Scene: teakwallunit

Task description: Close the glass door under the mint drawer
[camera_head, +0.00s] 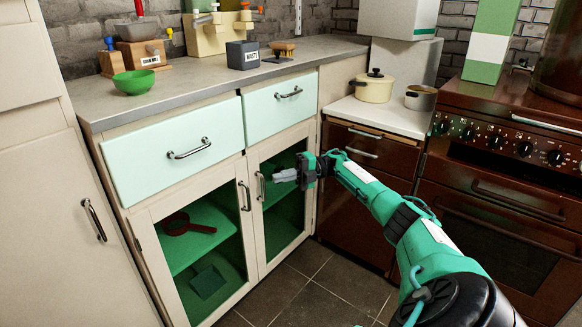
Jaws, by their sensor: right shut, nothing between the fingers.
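Two mint drawers (172,159) sit side by side under the counter, each with a metal handle. Below them are two framed glass doors with green shelves behind. The left glass door (253,252) has its handle (245,196) near its right edge, and it looks flush with the cabinet. The right glass door (309,187) has its handle (260,187) near its left edge; it also looks shut or nearly so. My right gripper (277,177) is shut and empty in front of the right door, just right of its handle; whether it touches the glass is unclear. My left gripper is not in view.
The worktop (205,83) holds a green bowl (133,82), a grinder and a grey box. A brown cooker (510,190) and brown drawers stand to the right. A tall cream cupboard (65,215) is at left. Tiled floor (310,290) is clear.

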